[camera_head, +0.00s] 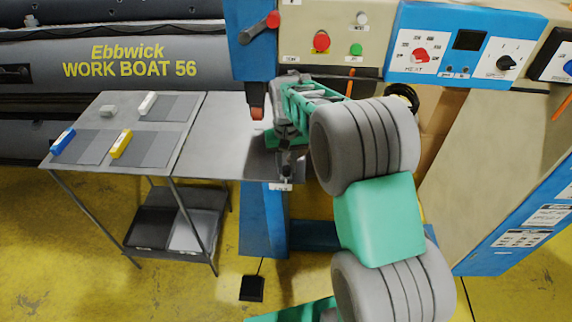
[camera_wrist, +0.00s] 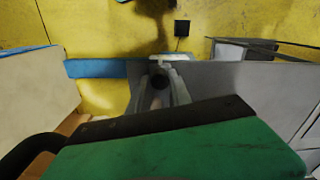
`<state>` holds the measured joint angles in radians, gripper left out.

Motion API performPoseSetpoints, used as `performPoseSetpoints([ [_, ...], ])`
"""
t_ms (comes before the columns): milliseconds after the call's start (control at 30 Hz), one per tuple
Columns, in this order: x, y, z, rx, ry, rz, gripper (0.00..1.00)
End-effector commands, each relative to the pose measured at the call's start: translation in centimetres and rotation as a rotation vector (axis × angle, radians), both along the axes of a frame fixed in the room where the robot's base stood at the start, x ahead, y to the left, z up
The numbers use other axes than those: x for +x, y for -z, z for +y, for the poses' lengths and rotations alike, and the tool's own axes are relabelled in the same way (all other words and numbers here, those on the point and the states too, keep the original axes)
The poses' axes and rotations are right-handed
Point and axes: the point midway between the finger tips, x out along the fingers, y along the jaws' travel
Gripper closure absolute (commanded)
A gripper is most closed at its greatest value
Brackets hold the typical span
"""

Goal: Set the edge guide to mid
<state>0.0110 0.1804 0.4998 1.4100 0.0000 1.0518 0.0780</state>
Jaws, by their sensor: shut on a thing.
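My gripper (camera_head: 289,152) is at the front right of the machine's grey table, pointing down. In the wrist view its two grey fingers (camera_wrist: 161,88) are closed around a small dark round knob (camera_wrist: 160,79), which looks like the edge guide's handle. A pale label plate (camera_head: 281,187) sits at the table's front edge just below the gripper; it also shows in the wrist view (camera_wrist: 166,57). Its text is too small to read. My gripper and arm hide most of the guide, so I cannot tell its setting.
A grey side table (camera_head: 110,165) at left holds blue, yellow, white and grey blocks and dark sheets. A black pedal (camera_head: 252,288) lies on the yellow floor.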

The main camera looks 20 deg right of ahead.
Motion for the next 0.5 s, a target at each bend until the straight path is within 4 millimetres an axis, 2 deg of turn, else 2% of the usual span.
performPoseSetpoints([
  [167,0.1,-0.1,0.1,0.0,-0.001,-0.001,1.0],
  [333,0.6,-0.1,1.7,0.001,-0.005,-0.004,1.0],
  [500,0.6,-0.1,1.7,0.001,-0.003,-0.004,1.0],
])
